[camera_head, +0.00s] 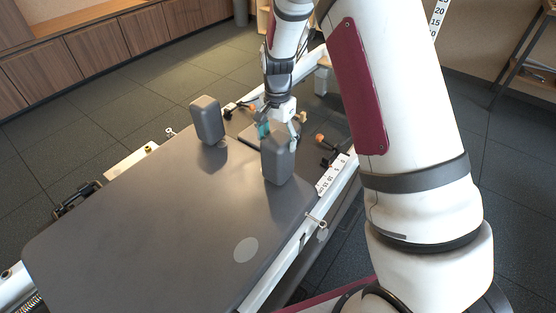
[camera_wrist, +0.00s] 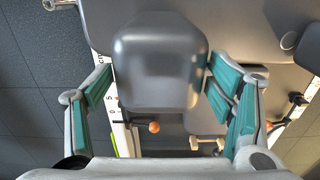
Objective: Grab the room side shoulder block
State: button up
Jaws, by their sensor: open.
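Two grey padded shoulder blocks stand upright on the reformer's grey carriage (camera_head: 150,225). The right, nearer block (camera_head: 278,160) has my gripper (camera_head: 280,130) right at its far end. The other block (camera_head: 207,120) stands apart to the left; which one is called room side is not marked. In the wrist view the nearer block (camera_wrist: 155,62) fills the space between my two teal-padded fingers (camera_wrist: 158,80). The fingers are open, one on each side of it. The right pad looks very close to the block; whether it touches cannot be told. The block's lower part is hidden.
A white scale strip (camera_head: 333,175) runs along the frame rail beside the nearer block. Orange-knobbed fittings (camera_head: 320,138) lie beyond the carriage end. The carriage's near part is bare except for a pale round spot (camera_head: 246,250). Wooden cabinets (camera_head: 90,50) line the back wall.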

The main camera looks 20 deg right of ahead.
jog(key=shift+d+f+b, duration=0.1)
jog(key=shift+f+b, duration=1.15)
jog(key=shift+f, duration=1.3)
jog(key=shift+f, duration=0.2)
jog(key=shift+w, duration=0.1)
grip_shut()
